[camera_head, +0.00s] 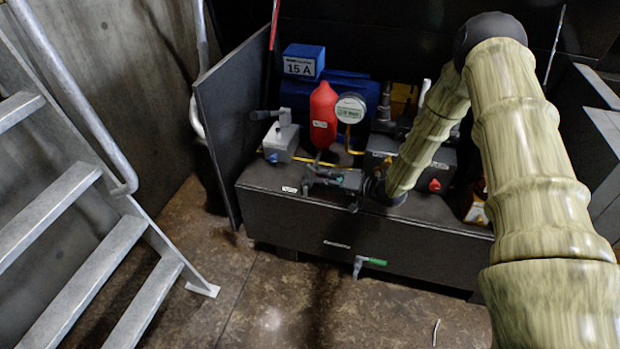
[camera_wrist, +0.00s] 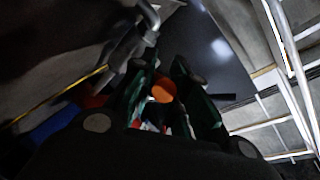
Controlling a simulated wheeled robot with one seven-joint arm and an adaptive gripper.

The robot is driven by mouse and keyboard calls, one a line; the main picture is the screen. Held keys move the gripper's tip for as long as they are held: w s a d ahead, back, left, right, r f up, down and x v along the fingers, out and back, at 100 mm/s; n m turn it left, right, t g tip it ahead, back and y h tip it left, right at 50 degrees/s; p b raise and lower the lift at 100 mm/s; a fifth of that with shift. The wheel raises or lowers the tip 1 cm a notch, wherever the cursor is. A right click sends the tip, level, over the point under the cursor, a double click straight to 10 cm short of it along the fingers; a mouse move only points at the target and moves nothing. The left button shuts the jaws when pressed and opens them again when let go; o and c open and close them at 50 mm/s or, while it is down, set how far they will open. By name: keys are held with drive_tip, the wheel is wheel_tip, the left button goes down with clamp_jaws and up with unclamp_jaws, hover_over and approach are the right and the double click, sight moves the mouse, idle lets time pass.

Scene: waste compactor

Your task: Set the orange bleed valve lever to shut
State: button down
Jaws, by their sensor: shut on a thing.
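In the wrist view the round orange end of the bleed valve lever (camera_wrist: 163,91) shows between the two dark green-sided fingers of my gripper (camera_wrist: 163,72). My gripper is shut on this lever. In the head view my gripper (camera_head: 312,178) points left, low over the front top of the dark machine cabinet (camera_head: 290,213). The lever's orange part cannot be made out there, as the gripper covers it. The valve body and the lever's exact angle are hidden or too dark to tell.
A red vessel (camera_head: 323,115), a white gauge (camera_head: 350,108) and a grey box with a handle (camera_head: 281,140) stand just behind my gripper. A green-handled tap (camera_head: 371,262) sticks out below.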

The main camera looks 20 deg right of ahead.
drive_tip(key=shift+d, duration=0.2)
drive_tip(key=shift+w, duration=0.1)
drive_tip(key=c, duration=1.4)
unclamp_jaws()
drive_tip(key=v, duration=1.2)
drive_tip(key=shift+w+d, duration=0.1)
drive_tip(key=shift+d, duration=0.05)
